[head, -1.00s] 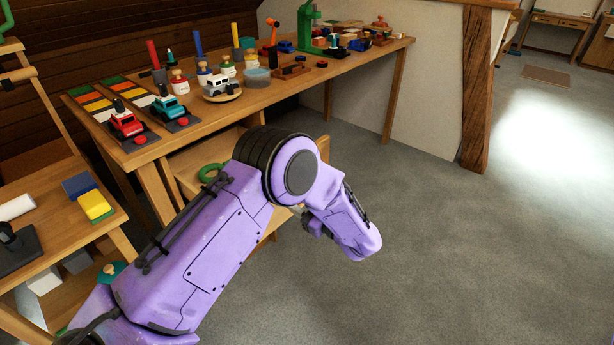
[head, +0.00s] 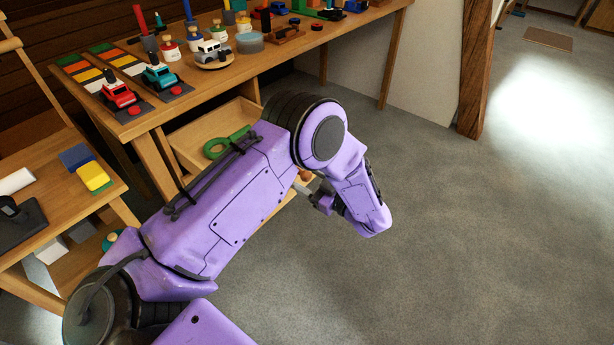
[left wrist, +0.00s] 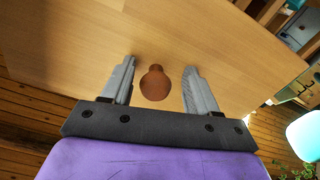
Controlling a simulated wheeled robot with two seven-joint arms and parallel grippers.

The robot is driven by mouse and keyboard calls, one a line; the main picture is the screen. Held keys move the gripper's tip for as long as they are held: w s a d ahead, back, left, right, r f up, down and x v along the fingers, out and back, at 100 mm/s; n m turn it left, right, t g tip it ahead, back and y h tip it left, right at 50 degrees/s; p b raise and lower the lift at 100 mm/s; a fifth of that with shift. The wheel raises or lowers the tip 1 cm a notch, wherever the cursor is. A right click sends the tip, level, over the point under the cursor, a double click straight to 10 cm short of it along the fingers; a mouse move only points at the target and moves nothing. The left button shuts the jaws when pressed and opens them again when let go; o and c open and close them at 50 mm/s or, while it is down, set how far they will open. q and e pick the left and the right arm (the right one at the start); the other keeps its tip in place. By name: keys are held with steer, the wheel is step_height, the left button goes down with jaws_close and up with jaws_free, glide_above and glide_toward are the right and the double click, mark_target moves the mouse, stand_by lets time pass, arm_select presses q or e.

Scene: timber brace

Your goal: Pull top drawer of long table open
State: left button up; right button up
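The long table (head: 330,42) stands along the back wall. Its top drawer (head: 208,122) is pulled out, with a green ring (head: 226,143) inside; my left arm hides much of the drawer. In the left wrist view the drawer's wooden front (left wrist: 160,35) fills most of the picture. Its round brown knob (left wrist: 155,84) sits between the fingers of my left gripper (left wrist: 157,88), with a visible gap on each side. The left gripper is open around the knob. In the head view the left gripper (head: 303,188) is partly hidden by its arm. My right gripper is not in view.
Toy vehicles, including a red one (head: 118,94), and other small items stand on the tabletop. A lower wooden bench (head: 50,225) with blue and yellow blocks is at the left. A timber post (head: 474,70) stands at the right. The grey floor (head: 450,230) is clear.

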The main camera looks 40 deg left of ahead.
arm_select(q)
steer(key=shift+w+d+r, duration=0.1)
steer(key=shift+d+r, duration=0.05)
steer(key=shift+d, duration=0.05)
steer(key=d, duration=1)
steer(key=shift+s, duration=0.4)
